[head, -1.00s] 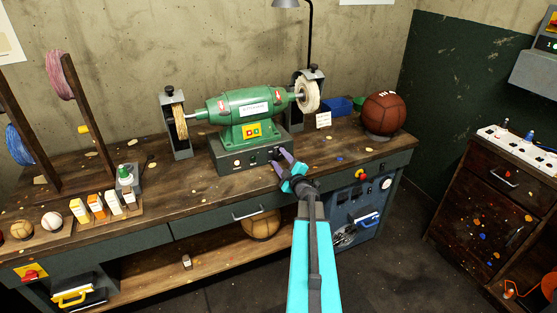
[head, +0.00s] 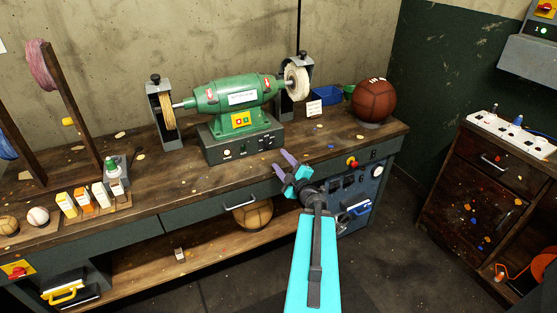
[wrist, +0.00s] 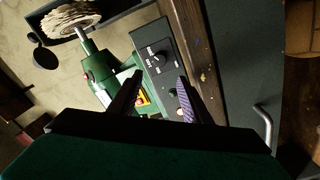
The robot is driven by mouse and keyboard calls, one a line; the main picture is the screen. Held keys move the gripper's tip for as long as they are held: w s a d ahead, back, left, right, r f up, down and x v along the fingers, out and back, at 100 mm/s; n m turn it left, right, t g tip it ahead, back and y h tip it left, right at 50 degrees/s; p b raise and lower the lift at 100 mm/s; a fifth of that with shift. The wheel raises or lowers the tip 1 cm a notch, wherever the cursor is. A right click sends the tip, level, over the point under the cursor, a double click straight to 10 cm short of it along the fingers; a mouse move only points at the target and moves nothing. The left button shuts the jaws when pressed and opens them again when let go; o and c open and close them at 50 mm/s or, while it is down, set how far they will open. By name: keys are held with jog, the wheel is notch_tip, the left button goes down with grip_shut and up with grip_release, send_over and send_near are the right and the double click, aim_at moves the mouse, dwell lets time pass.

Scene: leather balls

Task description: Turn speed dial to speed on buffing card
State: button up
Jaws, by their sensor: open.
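The green buffing machine (head: 238,97) stands on a dark control box (head: 226,150) on the bench. The black speed dial (wrist: 161,57) shows on the box's front panel in the wrist view, with small white markings around it that are too small to read. A small white card (head: 314,108) stands on the bench right of the machine; its writing is unreadable. My gripper (head: 281,160) is open and empty, in front of the box's right end. In the wrist view, my gripper (wrist: 158,80) has its fingers spread below the dial, apart from it.
The pale buffing wheel (head: 297,82) is at the machine's right end. A brown leather ball (head: 374,101) and a blue bin (head: 327,102) stand farther right. Bottles and cartons (head: 92,196) are at left. The bench (head: 180,171) is mostly clear before the box.

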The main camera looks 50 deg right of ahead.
jog(key=shift+v, duration=1.2)
